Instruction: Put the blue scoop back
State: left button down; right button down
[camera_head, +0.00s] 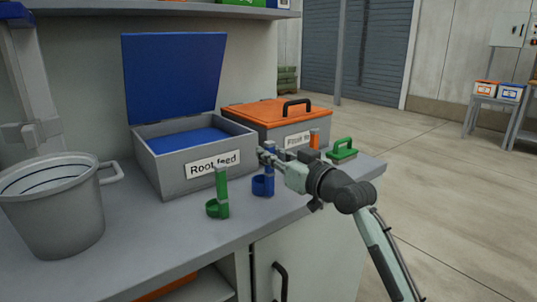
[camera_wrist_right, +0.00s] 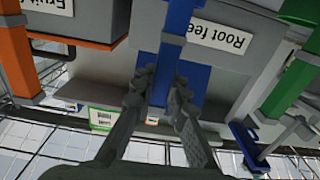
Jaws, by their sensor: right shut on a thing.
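The blue scoop (camera_head: 262,185) is upright at the front of the bench, its cup low and its handle rising to my right gripper (camera_head: 268,157). In the right wrist view the gripper (camera_wrist_right: 163,82) is shut on the blue handle (camera_wrist_right: 179,22), with a finger on each side. I cannot tell whether the scoop touches the bench. The grey Root feed box (camera_head: 178,177) is just behind it, its blue lid (camera_head: 173,75) standing open and blue showing inside. A green scoop (camera_head: 220,195) stands to the left. My left gripper is not in view.
A grey bucket (camera_head: 55,220) stands at the left. A second box with an orange lid (camera_head: 270,111) is closed, behind right. An orange scoop (camera_head: 314,139) and a green handled item (camera_head: 342,151) are near the bench's right end. Open floor (camera_head: 450,200) lies beyond.

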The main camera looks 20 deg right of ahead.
jog(key=shift+f, duration=0.1)
jog(key=c, duration=1.6)
grip_release()
jog(key=shift+o, duration=0.3)
